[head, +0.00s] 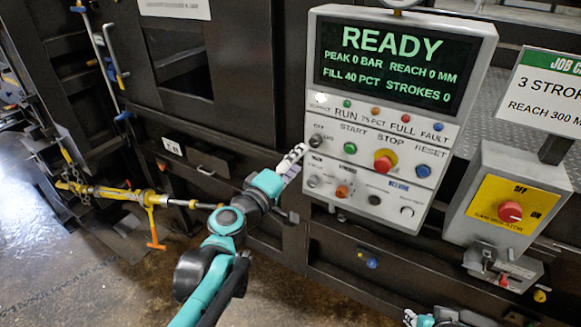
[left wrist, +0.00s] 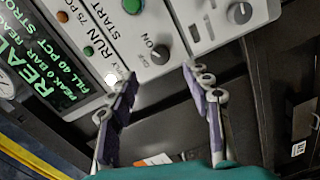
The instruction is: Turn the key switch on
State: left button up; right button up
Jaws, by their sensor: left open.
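The key switch is a dark round knob (head: 316,141) at the upper left of the control panel's button area, beside OFF and ON lettering. It also shows in the left wrist view as a dark knob (left wrist: 160,54) next to the word ON. My left gripper (head: 298,152) is at the panel's left edge, just left of the switch. In the left wrist view its two purple-padded fingers (left wrist: 161,76) are apart and empty, with the knob just beyond and between the tips. Contact is not visible. My right arm shows only at the bottom edge; its fingers are not clear.
The control panel (head: 331,215) has a lit READY screen (head: 397,65), a green start button (head: 350,142), a red stop button (head: 384,160) and a blue reset button (head: 423,171). A yellow-faced box with a red rotary knob (head: 510,211) stands at the right.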

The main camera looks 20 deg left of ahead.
pick_arm(q)
jog(key=shift+v, duration=1.35)
